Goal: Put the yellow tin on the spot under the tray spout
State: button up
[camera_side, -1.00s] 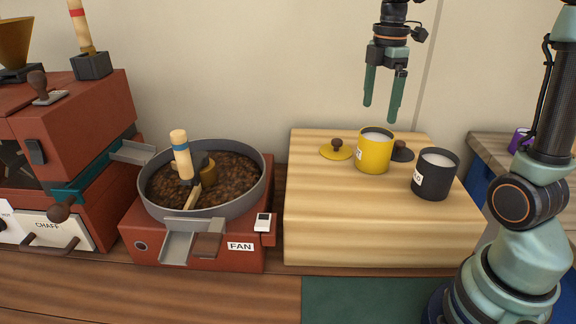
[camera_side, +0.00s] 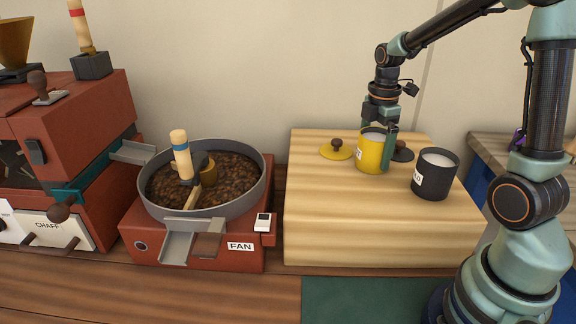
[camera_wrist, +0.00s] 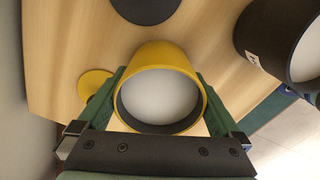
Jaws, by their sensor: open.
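The yellow tin (camera_side: 368,155) stands upright on the wooden block, open at the top with a pale inside. It also shows in the wrist view (camera_wrist: 160,55). My gripper (camera_side: 378,160) is lowered over it from above, with green fingers on either side of the tin. In the wrist view my gripper (camera_wrist: 163,85) is open around the tin, one finger to its left and one to its right; whether they touch it I cannot tell. The tray spout (camera_side: 176,247) sticks out at the front of the round cooling tray (camera_side: 254,200).
A black tin (camera_side: 433,180) stands just right of the yellow tin on the wooden block (camera_side: 350,235). A yellow lid (camera_side: 336,150) and a dark lid (camera_side: 403,152) lie nearby. The red fan box (camera_side: 200,255) is left of the block.

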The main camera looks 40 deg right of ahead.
jog(key=c, duration=1.5)
